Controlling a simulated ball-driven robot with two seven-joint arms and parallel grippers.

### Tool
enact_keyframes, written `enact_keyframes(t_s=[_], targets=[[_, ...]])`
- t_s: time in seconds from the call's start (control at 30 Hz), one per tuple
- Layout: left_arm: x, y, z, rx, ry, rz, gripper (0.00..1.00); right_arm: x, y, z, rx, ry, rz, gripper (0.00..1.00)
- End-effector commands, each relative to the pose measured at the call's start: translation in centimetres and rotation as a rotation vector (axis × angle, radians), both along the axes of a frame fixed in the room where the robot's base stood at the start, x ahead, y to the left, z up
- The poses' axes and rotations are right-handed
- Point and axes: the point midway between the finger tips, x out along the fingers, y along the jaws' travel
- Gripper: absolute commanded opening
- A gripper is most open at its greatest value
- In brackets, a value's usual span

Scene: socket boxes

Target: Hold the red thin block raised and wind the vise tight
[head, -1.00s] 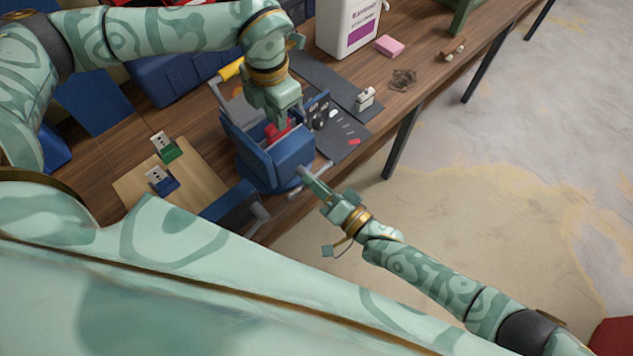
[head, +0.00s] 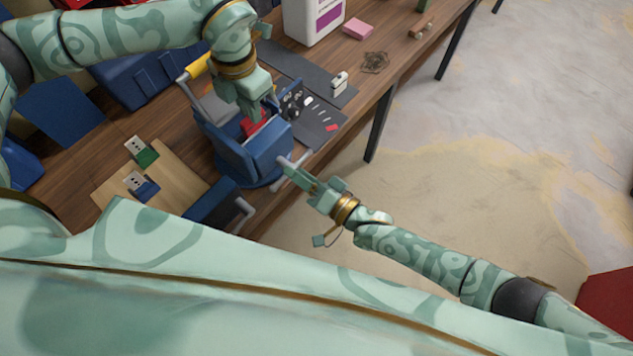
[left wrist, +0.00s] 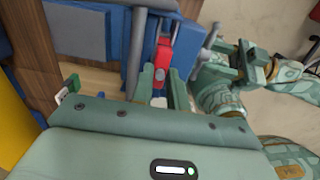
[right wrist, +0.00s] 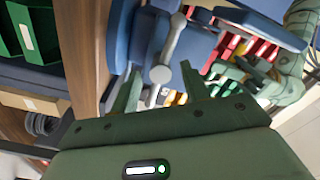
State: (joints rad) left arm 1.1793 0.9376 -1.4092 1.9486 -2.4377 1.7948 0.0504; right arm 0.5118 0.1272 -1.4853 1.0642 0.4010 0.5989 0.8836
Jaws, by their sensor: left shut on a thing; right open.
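The blue vise (head: 262,160) stands at the table's near edge. My left gripper (head: 254,112) points down over it, shut on the red thin block (head: 253,126). In the left wrist view the red block (left wrist: 162,58) sits between the fingers, beside the blue jaw; whether it touches the jaws I cannot tell. The grey vise handle (head: 294,163) is at the vise's right side. My right gripper (head: 288,170) is beside it. In the right wrist view the handle bar (right wrist: 170,50) with its round end lies between the open fingers, without a visible grip.
A wooden board (head: 115,190) with green and blue socket pieces lies left of the vise. A dark mat (head: 315,120) with small parts lies beyond it. A white bottle (head: 312,20) and a pink block (head: 358,29) stand further back. Open floor lies right of the table.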

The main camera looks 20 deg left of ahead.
Motion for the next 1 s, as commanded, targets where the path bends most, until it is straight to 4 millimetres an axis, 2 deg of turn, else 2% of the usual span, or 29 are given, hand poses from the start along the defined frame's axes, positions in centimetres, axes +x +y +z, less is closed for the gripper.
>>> enact_keyframes(t_s=[0.3, 0.43, 0.6, 0.87, 0.9, 0.97, 1.0], targets=[[0.0, 0.0, 0.0, 0.000, -0.001, -0.001, 0.00, -2.7, -6.6, -0.1, -0.004, 0.001, -0.001, 0.46], [0.0, 0.0, 0.0, 0.000, -0.001, -0.001, 0.00, -3.6, -8.8, -0.1, -0.003, 0.001, -0.002, 0.46], [0.0, 0.0, 0.0, 0.000, -0.001, -0.001, 0.00, -4.2, -10.2, -0.1, -0.003, 0.001, -0.001, 0.46], [0.0, 0.0, 0.0, 0.000, -0.001, -0.001, 0.00, -4.3, -10.4, -0.1, -0.002, 0.001, -0.001, 0.46], [0.0, 0.0, 0.0, 0.000, -0.001, -0.001, 0.24, -4.3, -10.4, -0.1, -0.002, 0.001, -0.001, 0.46], [0.0, 0.0, 0.0, 0.000, -0.001, -0.001, 0.41, -4.3, -10.4, -0.1, -0.002, 0.001, -0.001, 0.46], [0.0, 0.0, 0.0, 0.000, -0.001, -0.001, 0.41, -4.3, -10.4, -0.1, -0.002, 0.001, -0.001, 0.46]])
